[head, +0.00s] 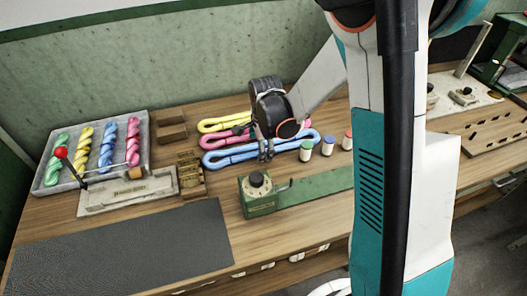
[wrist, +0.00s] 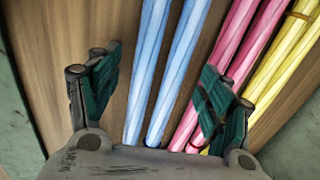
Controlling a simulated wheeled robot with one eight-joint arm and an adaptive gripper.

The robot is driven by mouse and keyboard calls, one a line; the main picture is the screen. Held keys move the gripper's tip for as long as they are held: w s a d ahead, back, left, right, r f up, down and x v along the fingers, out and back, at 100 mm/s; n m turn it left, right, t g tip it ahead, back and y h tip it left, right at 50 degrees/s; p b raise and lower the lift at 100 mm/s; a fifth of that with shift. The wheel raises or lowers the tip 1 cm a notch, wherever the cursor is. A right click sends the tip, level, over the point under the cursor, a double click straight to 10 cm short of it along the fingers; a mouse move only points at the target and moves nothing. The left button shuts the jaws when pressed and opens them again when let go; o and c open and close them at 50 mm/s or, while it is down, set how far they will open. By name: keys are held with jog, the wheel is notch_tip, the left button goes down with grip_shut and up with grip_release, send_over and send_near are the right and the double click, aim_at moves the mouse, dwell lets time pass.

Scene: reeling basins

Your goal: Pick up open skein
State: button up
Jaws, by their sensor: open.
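Three open, looped skeins lie side by side on the wooden table: yellow (head: 214,125), pink (head: 213,141) and blue (head: 225,158), with blue nearest the front. My gripper (head: 266,152) is over the skeins, pointing down, and hides parts of them in the head view. In the wrist view my gripper (wrist: 158,78) is open and empty. The blue skein's two strands (wrist: 165,70) run between its fingers. The right finger overlaps the pink skein (wrist: 235,45) in the picture; contact cannot be told. The yellow skein (wrist: 288,60) lies farther right.
A grey tray (head: 40,185) of twisted skeins stands at left, beside a plate with a red-knobbed lever (head: 62,153). A green dial device (head: 258,195) and small capped bottles (head: 327,147) are close to the skeins. A dark mat (head: 125,250) lies in front.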

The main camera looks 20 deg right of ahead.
jog(key=shift+f, duration=0.1)
jog(key=c, duration=1.1)
jog(key=shift+c, duration=0.2)
